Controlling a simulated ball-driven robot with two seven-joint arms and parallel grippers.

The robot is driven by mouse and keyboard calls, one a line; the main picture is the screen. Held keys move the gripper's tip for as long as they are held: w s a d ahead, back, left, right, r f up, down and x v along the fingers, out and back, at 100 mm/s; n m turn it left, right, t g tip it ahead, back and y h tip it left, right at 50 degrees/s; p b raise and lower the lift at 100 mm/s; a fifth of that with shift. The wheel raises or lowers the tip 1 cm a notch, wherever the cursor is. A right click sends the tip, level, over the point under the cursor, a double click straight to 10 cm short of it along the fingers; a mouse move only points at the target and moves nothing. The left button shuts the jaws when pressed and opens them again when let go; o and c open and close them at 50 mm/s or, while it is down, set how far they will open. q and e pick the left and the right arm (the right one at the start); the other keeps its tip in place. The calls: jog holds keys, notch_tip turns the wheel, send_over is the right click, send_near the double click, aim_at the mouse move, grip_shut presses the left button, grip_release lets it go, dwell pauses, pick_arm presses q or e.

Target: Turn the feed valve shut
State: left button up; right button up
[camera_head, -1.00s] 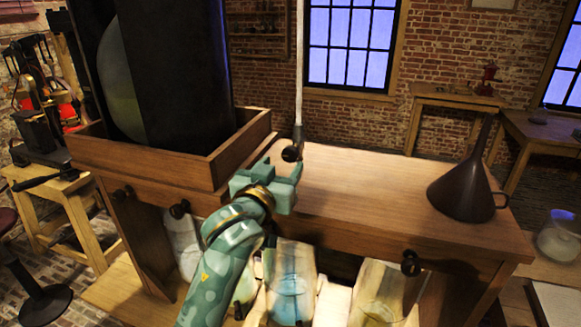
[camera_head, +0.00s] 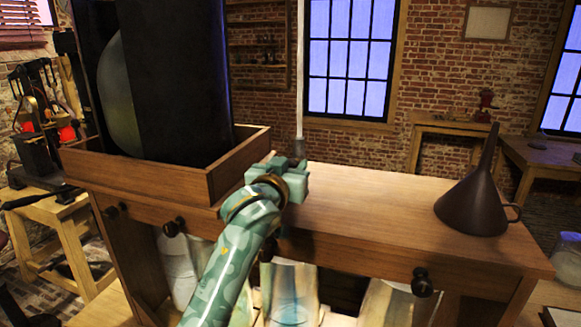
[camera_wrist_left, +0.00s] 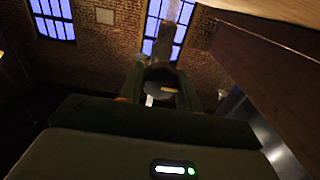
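The feed valve (camera_wrist_left: 160,82) shows in the left wrist view as a dark round knob with a small pale mark, below a pale upright pipe. In the head view the pipe (camera_head: 299,90) comes down behind my left gripper (camera_head: 288,164), which hides the knob. My left gripper also shows in the wrist view (camera_wrist_left: 162,88), with one green finger on each side of the knob. The gap between fingers and knob is too dark to tell whether they touch it. My right gripper is out of view.
The wooden bench (camera_head: 370,200) bears a dark funnel (camera_head: 474,200) at its right. A wooden tray (camera_head: 190,180) with a large dark vessel (camera_head: 180,80) stands close to the left of my gripper. Glass jars (camera_head: 290,295) stand below. The bench middle is clear.

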pick_arm(q)
jog(key=shift+r+m+p, duration=0.1)
jog(key=shift+m+p, duration=0.5)
jog(key=shift+p, duration=0.45)
jog(key=m+p, duration=0.4)
jog(key=shift+p, duration=0.4)
jog(key=m+p, duration=0.2)
jog(key=m, duration=0.2)
jog(key=shift+d+p, duration=0.1)
jog(key=shift+p, duration=0.3)
jog(key=m+p, duration=0.2)
jog(key=m, duration=0.2)
jog(key=shift+f+p, duration=0.2)
jog(key=shift+p, duration=0.1)
jog(key=m+p, duration=0.1)
jog(key=m, duration=0.3)
jog(key=shift+f+m+p, duration=0.15)
jog(key=shift+m+p, duration=0.15)
jog(key=shift+p, duration=0.05)
jog(key=o, duration=1)
jog(key=shift+d, duration=0.1)
jog(key=shift+c, duration=0.2)
